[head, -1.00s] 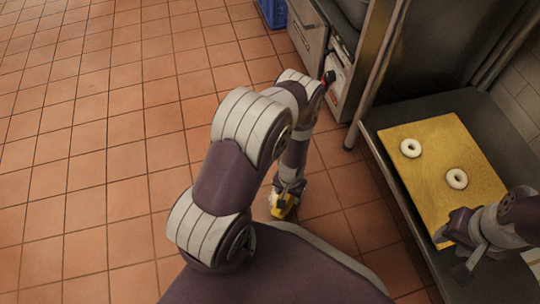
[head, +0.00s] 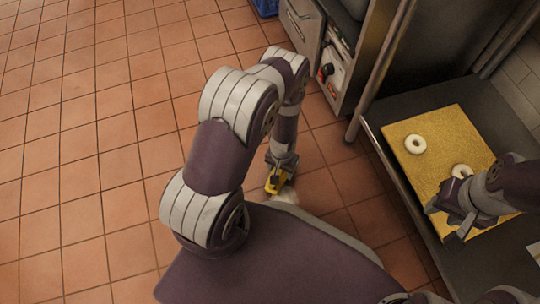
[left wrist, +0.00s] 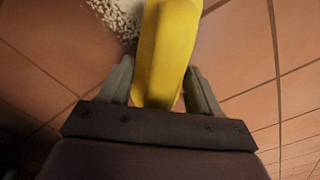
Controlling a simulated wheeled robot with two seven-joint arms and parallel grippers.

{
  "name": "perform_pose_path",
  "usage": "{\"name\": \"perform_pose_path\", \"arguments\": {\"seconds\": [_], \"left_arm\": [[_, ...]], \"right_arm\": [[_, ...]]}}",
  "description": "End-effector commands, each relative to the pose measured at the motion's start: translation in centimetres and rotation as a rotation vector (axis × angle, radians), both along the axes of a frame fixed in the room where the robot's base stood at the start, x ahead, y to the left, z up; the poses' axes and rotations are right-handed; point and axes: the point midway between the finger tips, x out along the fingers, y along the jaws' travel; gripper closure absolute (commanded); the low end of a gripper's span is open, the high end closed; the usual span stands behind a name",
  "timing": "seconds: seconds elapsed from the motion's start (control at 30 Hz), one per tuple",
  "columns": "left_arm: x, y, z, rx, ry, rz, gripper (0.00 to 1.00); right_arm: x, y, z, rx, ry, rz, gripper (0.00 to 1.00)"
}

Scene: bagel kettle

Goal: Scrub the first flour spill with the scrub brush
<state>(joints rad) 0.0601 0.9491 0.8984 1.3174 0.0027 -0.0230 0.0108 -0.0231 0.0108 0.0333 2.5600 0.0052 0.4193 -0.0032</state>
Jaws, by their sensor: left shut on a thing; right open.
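My left gripper (head: 280,172) is low over the floor and shut on the yellow scrub brush (head: 275,184). In the left wrist view the yellow brush (left wrist: 168,45) sits between the two fingers (left wrist: 158,88). A pale flour spill (head: 287,194) shows on the tiles beside the brush, partly hidden by my body. Whether the bristles touch the floor cannot be told. My right gripper (head: 447,218) is open over the board on the counter.
A yellow board (head: 425,122) with two white bagel rings, one (head: 415,144) in clear view and one (head: 461,171) partly covered by my right arm, lies on a dark metal table (head: 375,118). A table leg and a cabinet (head: 305,32) stand right of my left arm. Open tiled floor (head: 80,120) lies to the left.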

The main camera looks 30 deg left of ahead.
Motion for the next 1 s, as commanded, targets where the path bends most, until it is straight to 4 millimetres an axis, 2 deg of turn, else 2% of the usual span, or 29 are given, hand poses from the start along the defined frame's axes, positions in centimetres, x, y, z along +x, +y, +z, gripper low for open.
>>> {"name": "perform_pose_path", "arguments": {"seconds": [0.03,0.07,0.1,0.7,1.0], "left_arm": [[0.1,0.0,1.0,0.000,0.000,0.000,0.62],[-0.1,0.0,-0.3,0.000,0.006,0.000,0.62],[0.3,0.0,0.7,0.000,0.000,0.000,0.62],[0.9,-0.1,6.1,0.000,-0.001,-0.002,0.62],[1.0,-0.1,6.5,0.000,-0.001,-0.002,0.62]], "right_arm": [[0.0,0.0,0.9,0.000,0.000,0.000,0.57],[0.0,0.0,1.1,0.000,0.000,0.000,0.57],[0.0,0.0,1.6,0.000,-0.001,0.000,0.57],[0.0,0.0,6.2,0.000,0.000,0.000,0.57],[0.0,0.0,6.5,0.000,0.000,0.000,0.57]]}}
